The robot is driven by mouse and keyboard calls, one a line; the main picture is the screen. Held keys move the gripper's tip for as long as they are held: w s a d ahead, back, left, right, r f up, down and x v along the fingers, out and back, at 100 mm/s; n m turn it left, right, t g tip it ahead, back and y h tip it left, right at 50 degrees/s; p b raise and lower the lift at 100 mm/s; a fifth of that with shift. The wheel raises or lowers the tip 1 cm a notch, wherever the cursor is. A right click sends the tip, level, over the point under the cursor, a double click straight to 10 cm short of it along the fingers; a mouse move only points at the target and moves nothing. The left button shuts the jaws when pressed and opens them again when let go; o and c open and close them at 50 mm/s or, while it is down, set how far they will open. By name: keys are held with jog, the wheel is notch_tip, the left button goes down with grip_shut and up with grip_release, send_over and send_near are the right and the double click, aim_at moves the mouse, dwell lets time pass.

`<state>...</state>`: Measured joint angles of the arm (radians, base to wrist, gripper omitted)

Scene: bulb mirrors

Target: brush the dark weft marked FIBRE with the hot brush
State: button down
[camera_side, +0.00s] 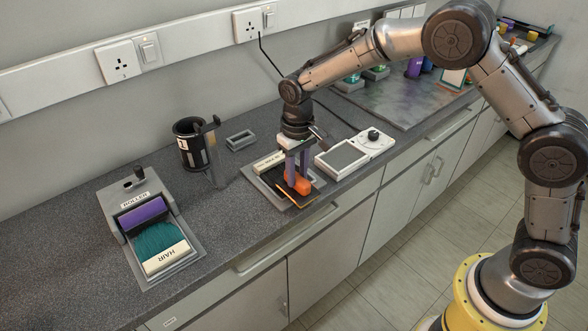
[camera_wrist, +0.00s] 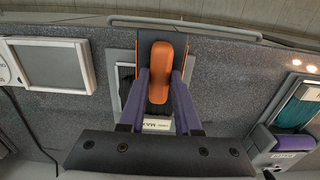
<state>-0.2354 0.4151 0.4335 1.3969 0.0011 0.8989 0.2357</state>
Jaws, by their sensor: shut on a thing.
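My gripper (camera_side: 297,178) has purple fingers closed on an orange-handled brush (camera_side: 302,187), low over a grey tray (camera_side: 254,181). The orange handle (camera_wrist: 160,62) shows between my fingers (camera_wrist: 159,78) in the wrist view. A dark weft (camera_side: 284,183) lies in the tray under the brush, mostly hidden. A thin bright orange line shows by the brush. The cream label (camera_side: 268,162) at the tray's back is too small to read. I cannot tell whether the brush touches the weft. Another tray (camera_side: 193,262) at left holds a teal weft (camera_side: 158,239) marked HAIR.
A purple roller (camera_side: 142,215) is at the teal weft. A black cup on a stand (camera_side: 190,146) and a small grey frame (camera_side: 240,139) stand behind. A white device with screen and knob (camera_side: 372,143) is close on the right. The counter's front edge is near the tray.

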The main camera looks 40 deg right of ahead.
jog(key=shift+s+f, duration=0.15)
jog(key=shift+s, duration=1.25)
jog(key=shift+r, duration=1.3)
jog(key=shift+w+r, duration=0.1)
jog(key=shift+r, duration=1.95)
